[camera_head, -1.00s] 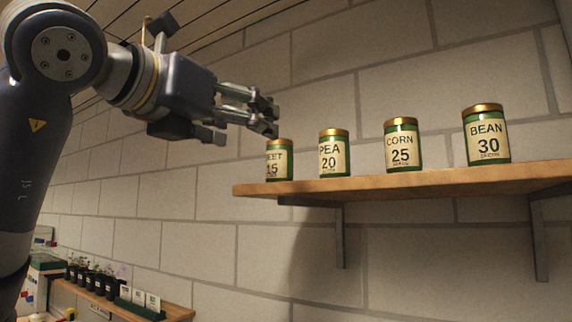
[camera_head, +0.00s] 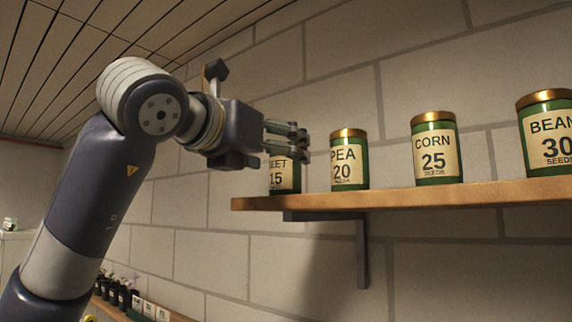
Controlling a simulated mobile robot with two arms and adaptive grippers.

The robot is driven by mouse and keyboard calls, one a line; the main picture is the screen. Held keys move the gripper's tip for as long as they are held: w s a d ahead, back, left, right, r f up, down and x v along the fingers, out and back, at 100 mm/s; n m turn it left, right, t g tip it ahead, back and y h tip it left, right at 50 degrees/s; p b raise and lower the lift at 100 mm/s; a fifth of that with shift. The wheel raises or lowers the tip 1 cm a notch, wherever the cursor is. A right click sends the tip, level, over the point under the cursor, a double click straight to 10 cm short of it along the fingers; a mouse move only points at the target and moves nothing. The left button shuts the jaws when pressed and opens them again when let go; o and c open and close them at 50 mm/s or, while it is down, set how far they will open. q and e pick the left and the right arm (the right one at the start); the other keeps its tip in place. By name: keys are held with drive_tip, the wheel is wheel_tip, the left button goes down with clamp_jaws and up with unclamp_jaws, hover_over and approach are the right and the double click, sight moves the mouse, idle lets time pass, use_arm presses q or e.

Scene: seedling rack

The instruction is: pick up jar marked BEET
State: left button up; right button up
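The jar marked BEET (camera_head: 285,177) is green with a cream label and stands upright at the left end of the wooden shelf (camera_head: 400,197). Its lid and the top of its label are hidden behind my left gripper (camera_head: 298,142). The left gripper comes in from the left, its two fingers apart, one above the other in the picture, overlapping the jar's upper part. I cannot tell whether the fingers touch the jar. My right gripper is not in view.
Green jars with gold lids marked PEA (camera_head: 350,162), CORN (camera_head: 436,150) and BEAN (camera_head: 549,137) stand in a row to the right. The PEA jar is close to the fingertips in the picture. Small potted seedlings (camera_head: 117,292) sit lower left.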

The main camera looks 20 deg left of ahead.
use_arm(q)
drive_tip(key=w, duration=0.1)
drive_tip(key=w+p, duration=0.2)
drive_tip(key=w, duration=0.1)
drive_tip(key=shift+d+f, duration=0.3)
drive_tip(key=shift+d, duration=0.05)
drive_tip(key=shift+c, duration=0.6)
drive_tip(key=c, duration=1.1)
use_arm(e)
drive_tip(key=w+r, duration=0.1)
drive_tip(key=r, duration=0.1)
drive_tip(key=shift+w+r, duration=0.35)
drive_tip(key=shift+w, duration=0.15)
